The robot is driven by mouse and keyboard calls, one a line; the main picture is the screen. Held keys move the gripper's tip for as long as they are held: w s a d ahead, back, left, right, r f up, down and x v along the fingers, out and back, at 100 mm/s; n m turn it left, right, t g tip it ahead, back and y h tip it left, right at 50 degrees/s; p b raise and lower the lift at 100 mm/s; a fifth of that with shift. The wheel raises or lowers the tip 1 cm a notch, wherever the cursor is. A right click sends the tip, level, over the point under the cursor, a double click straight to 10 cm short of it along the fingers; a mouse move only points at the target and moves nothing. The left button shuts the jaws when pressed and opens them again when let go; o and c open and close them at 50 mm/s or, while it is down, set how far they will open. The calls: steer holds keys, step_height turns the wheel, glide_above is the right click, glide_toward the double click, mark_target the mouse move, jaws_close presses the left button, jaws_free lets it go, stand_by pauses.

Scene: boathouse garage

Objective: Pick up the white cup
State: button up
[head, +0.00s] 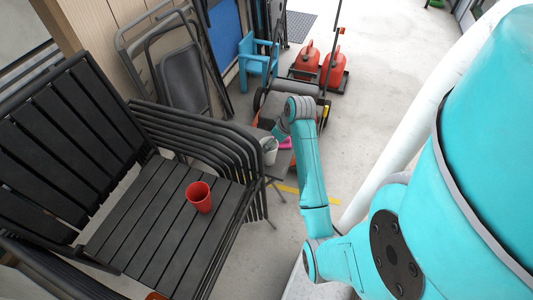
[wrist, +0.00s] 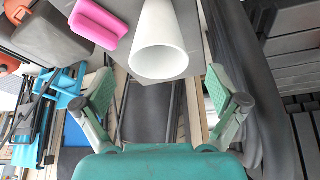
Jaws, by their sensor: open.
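The white cup (wrist: 160,38) is at the top centre of the wrist view, its round end towards my gripper. In the head view the white cup (head: 270,157) is on a small grey surface beside the stacked chairs, partly hidden by my gripper. My gripper (wrist: 161,82) is open, its two green finger pads spread apart, one to each side below the cup in the wrist view. Nothing is between the pads. In the head view my gripper (head: 272,142) is right at the cup; whether it touches cannot be told.
A pink object (wrist: 98,24) lies close beside the cup. A red cup (head: 199,199) stands on the dark slatted bench (head: 150,235). Stacked dark chairs (head: 195,135) are left of the cup. A mower and red fuel cans (head: 307,60) are behind. The floor (head: 375,60) at right is clear.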

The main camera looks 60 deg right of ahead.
mark_target(269, 153)
steer(key=shift+x, duration=3.7)
steer(key=shift+d, duration=0.15)
steer(key=c, duration=1.2)
